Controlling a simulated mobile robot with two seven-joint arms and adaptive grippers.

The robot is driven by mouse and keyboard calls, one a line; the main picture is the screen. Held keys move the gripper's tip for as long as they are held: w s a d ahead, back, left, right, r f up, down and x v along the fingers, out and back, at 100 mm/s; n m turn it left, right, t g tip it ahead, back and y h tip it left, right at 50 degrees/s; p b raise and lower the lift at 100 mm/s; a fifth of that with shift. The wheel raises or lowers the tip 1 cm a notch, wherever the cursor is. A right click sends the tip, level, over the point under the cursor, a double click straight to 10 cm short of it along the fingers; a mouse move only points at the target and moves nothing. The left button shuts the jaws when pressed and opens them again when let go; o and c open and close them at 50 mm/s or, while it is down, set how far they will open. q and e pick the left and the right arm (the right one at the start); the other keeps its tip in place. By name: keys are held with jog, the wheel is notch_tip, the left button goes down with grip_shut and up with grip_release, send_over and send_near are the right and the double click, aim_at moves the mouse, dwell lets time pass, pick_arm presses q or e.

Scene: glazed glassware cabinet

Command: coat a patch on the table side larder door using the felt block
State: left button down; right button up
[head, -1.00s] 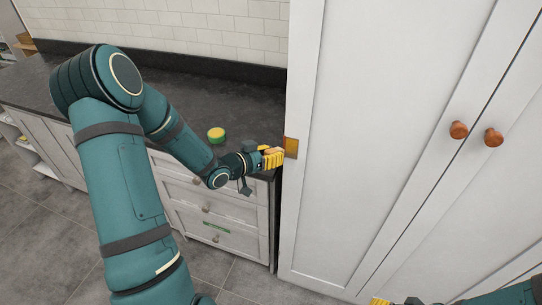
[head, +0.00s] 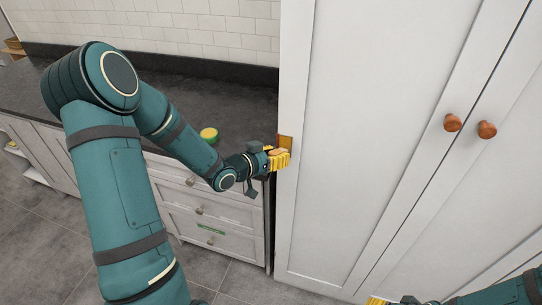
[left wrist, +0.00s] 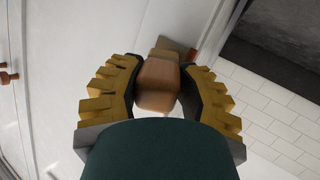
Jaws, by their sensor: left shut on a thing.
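The white larder door (head: 335,130) stands to the right of the counter. An ochre-brown patch (head: 285,142) shows near its left edge. My left gripper (head: 279,158) is at the door, just below the patch in the head view. In the left wrist view its yellow fingers are shut around a tan-brown block (left wrist: 158,85), the felt block as it appears. Part of the patch (left wrist: 176,46) shows beyond the block. Whether the block touches the door is hidden.
A green and yellow round item (head: 209,135) stands on the dark worktop (head: 235,100). Drawers with knobs lie below, one with a green strip (head: 211,229). Two wooden knobs (head: 453,122) stick out from the larder doors. The grey floor in front is clear.

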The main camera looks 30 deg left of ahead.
pick_arm(q)
jog(key=shift+w+d+r+b, duration=0.1)
jog(key=shift+w+d+b, duration=0.15)
jog(key=shift+d, duration=0.35)
jog(key=shift+w+d+b, duration=0.1)
jog(key=shift+d+b, duration=0.15)
jog(key=shift+d, duration=0.35)
jog(key=shift+s, duration=0.1)
jog(key=shift+s+a, duration=0.2)
jog(key=shift+a, duration=0.55)
jog(key=shift+s+a+f+p, duration=0.1)
jog(key=shift+s+a+p, duration=0.1)
jog(key=shift+a, duration=0.5)
jog(key=shift+s+a+f+p, duration=0.1)
jog(key=shift+s+a+p, duration=0.1)
jog(key=shift+a, duration=0.45)
jog(key=shift+w+d+r+b, duration=0.15)
jog(key=shift+d+b, duration=0.15)
jog(key=shift+d, duration=0.45)
jog(key=shift+w+d+b, duration=0.15)
jog(key=shift+d+b, duration=0.2)
jog(key=shift+d, duration=0.35)
jog(key=shift+w+d+b, duration=0.15)
jog(key=shift+d+b, duration=0.2)
jog(key=shift+d, duration=0.3)
